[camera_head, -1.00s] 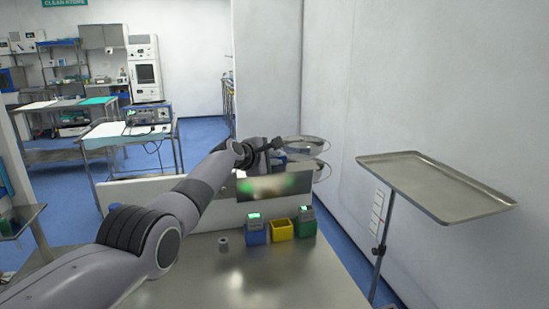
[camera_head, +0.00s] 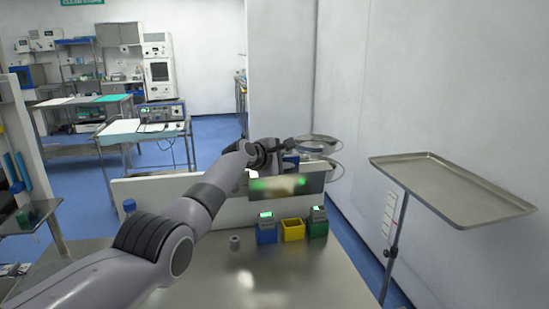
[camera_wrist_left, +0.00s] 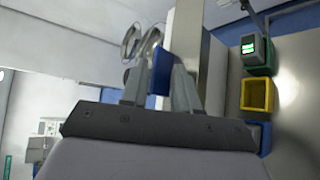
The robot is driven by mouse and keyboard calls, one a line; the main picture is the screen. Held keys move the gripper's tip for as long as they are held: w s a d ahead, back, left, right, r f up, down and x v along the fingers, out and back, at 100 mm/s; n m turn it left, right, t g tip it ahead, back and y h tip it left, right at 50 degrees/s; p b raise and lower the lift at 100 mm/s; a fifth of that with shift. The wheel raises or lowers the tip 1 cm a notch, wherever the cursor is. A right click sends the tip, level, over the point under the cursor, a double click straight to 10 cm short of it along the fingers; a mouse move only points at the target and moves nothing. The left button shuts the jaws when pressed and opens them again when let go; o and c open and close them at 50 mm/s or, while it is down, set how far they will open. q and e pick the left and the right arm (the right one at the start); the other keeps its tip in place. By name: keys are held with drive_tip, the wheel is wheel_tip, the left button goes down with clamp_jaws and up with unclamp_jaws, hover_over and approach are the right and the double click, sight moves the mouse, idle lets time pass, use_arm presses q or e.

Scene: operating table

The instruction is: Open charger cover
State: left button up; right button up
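My left gripper (camera_head: 287,148) is at the back of the counter, above the shiny steel housing (camera_head: 288,187), in the head view. In the left wrist view its two fingers (camera_wrist_left: 160,85) stand apart, with a blue piece (camera_wrist_left: 162,72) showing between them; I cannot tell if they grip it. No part is clearly a charger cover. My right gripper is not in view.
A small grey cylinder (camera_head: 235,242) stands on the steel counter (camera_head: 290,285). Round clear-looking items (camera_head: 318,143) are behind the gripper. A steel tray on a stand (camera_head: 450,190) is at the right, beside the white wall. The counter's front middle is clear.

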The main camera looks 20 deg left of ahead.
use_arm(q)
drive_tip(key=shift+s+a, duration=0.45)
drive_tip(key=shift+s, duration=0.05)
drive_tip(key=shift+s+r+p, duration=0.3)
drive_tip(key=shift+s+r, duration=0.05)
drive_tip(key=shift+s, duration=0.3)
drive_tip(key=shift+v, duration=2.15)
drive_tip(key=shift+d, duration=0.1)
